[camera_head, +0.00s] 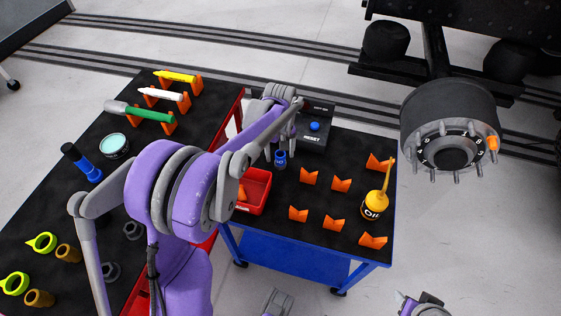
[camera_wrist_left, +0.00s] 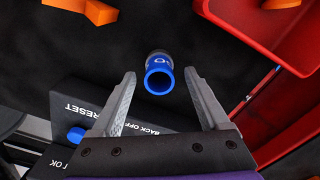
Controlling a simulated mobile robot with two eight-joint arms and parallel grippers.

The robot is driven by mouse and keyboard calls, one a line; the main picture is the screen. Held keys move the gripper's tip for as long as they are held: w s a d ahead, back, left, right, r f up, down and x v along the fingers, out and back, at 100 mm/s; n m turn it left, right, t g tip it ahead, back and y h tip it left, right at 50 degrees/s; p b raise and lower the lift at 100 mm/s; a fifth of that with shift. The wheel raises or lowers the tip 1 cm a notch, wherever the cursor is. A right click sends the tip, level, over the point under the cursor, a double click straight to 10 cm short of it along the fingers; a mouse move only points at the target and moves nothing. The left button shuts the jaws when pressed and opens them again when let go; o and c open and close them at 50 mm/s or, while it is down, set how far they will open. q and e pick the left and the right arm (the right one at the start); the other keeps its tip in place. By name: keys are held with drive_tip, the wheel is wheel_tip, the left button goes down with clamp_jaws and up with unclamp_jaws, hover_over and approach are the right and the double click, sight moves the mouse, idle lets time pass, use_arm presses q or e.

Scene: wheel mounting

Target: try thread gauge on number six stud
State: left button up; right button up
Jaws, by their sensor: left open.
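The thread gauge is probably the small blue cup-like cylinder (camera_head: 280,158), which has a dark grey lower part. It appears to stand upright on the black top of the blue cart, between the red bin and the RESET box. In the left wrist view the blue cylinder (camera_wrist_left: 159,76) has its open rim facing me. My left gripper (camera_wrist_left: 160,78) is open, its fingers on either side of the cylinder with gaps showing. The wheel hub (camera_head: 452,150) carries several studs around a numbered ring; the number six cannot be read surely. My right gripper does not show clearly.
Orange holders (camera_head: 341,184) and a yellow oil can (camera_head: 375,207) stand on the cart's right. Open floor separates cart and hub.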

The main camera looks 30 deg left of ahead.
use_arm(q)
drive_tip(key=shift+f, duration=1.45)
clamp_jaws()
